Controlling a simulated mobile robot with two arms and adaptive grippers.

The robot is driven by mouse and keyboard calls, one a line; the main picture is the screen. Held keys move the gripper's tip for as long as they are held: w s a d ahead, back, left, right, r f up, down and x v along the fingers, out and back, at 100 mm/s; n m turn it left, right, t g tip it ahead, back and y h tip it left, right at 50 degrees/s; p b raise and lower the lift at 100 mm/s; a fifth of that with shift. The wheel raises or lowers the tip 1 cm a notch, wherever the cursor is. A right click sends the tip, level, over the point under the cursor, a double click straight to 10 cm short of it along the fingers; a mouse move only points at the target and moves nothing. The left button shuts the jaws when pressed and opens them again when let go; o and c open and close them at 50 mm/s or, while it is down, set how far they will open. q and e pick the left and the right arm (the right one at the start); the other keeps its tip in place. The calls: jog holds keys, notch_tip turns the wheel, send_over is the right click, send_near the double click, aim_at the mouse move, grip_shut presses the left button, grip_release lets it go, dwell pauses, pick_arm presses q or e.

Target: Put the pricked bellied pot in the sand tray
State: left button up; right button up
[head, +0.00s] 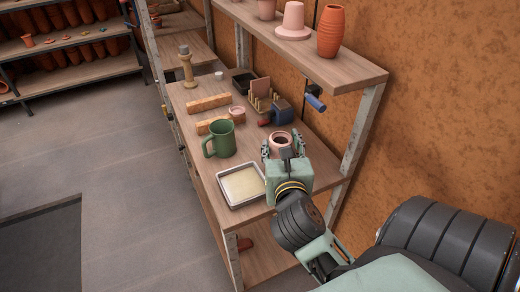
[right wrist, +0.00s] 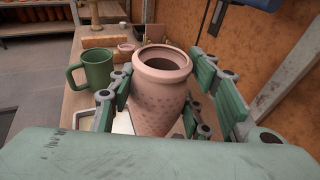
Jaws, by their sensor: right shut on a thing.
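The pricked bellied pot (right wrist: 160,95) is pink clay with a wide rim and small dimples over its belly. In the right wrist view it stands upright between the fingers of my right gripper (right wrist: 165,105), which is shut on it. In the head view the pot's rim (head: 280,142) shows just beyond my right gripper (head: 283,152), at the right side of the shelf. The sand tray (head: 262,194), a shallow metal tray of pale sand, lies to the left and nearer, at the shelf's front. The pot's base is hidden. My left gripper is not seen.
A green mug (head: 221,140) stands just behind the tray; it also shows in the right wrist view (right wrist: 97,70). Brick-like blocks (head: 208,104), a small pink bowl (head: 237,112) and a blue tool (head: 281,110) lie further back. An upper shelf (head: 350,66) with pots overhangs the right side.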

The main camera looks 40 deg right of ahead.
jog(key=shift+s+a, duration=0.35)
jog(key=shift+s, duration=0.2)
jog(key=shift+a+f+b, duration=0.15)
jog(key=shift+f+b, duration=0.1)
jog(key=shift+b, duration=0.1)
jog(key=shift+y, duration=0.3)
jog(key=w+f+b, duration=0.1)
jog(key=w+a+f+b, duration=0.1)
jog(key=w+b, duration=0.1)
jog(key=shift+w+f+b, duration=0.1)
jog(key=shift+b, duration=0.2)
jog(key=w+a+f, duration=0.1)
jog(key=w+f, duration=0.1)
jog(key=f, duration=0.1)
jog(key=w+a+f, duration=0.1)
jog(key=w+f, duration=0.1)
jog(key=w, duration=0.1)
jog(key=w+a+f, duration=0.1)
jog(key=w+f, duration=0.1)
jog(key=f, duration=0.1)
jog(key=shift+w+f+p, duration=0.3)
jog(key=shift+f+p, duration=0.05)
jog(key=shift+f, duration=0.1)
